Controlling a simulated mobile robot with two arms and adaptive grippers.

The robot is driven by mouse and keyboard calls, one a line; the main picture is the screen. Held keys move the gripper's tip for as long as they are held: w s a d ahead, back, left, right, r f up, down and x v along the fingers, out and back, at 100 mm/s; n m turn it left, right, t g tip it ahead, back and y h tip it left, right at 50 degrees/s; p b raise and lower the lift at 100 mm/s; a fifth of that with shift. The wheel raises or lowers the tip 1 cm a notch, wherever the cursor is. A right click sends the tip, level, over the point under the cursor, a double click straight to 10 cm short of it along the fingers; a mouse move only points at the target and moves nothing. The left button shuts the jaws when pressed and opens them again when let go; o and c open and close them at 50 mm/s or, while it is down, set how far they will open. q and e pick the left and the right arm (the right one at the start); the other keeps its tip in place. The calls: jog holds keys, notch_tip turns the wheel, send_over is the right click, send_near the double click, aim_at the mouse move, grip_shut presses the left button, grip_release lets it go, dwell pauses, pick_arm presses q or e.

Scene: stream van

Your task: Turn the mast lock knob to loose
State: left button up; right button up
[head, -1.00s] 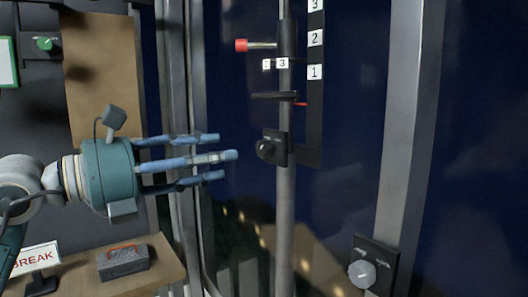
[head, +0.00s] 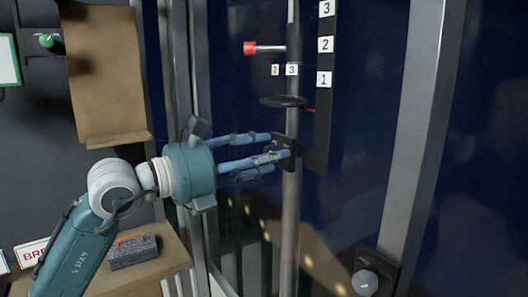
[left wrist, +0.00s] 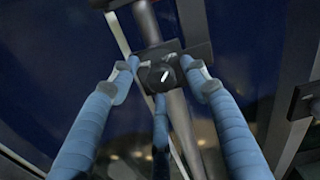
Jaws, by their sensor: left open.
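The black mast lock knob (left wrist: 160,77) with a white pointer mark sits on a dark bracket on the mast. In the left wrist view the mark tilts slightly from straight up. In the head view the fingers hide most of the knob; its bracket (head: 291,141) shows on the silver mast (head: 290,215). My left gripper (head: 279,150) is open, its fingertips at the knob. In the left wrist view its fingers (left wrist: 162,80) stand to both sides of the knob and below it; contact cannot be told. My right gripper is not in view.
Above are a black handwheel (head: 284,101), a red-tipped lever (head: 250,48) and a numbered scale (head: 325,80). A grey knob (head: 365,282) is at lower right. A shelf (head: 165,266) with a dark box (head: 133,252) is at lower left. Window frame posts stand on both sides.

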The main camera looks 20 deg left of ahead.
pick_arm(q)
jog(key=c, duration=1.2)
jog(key=shift+o, duration=0.2)
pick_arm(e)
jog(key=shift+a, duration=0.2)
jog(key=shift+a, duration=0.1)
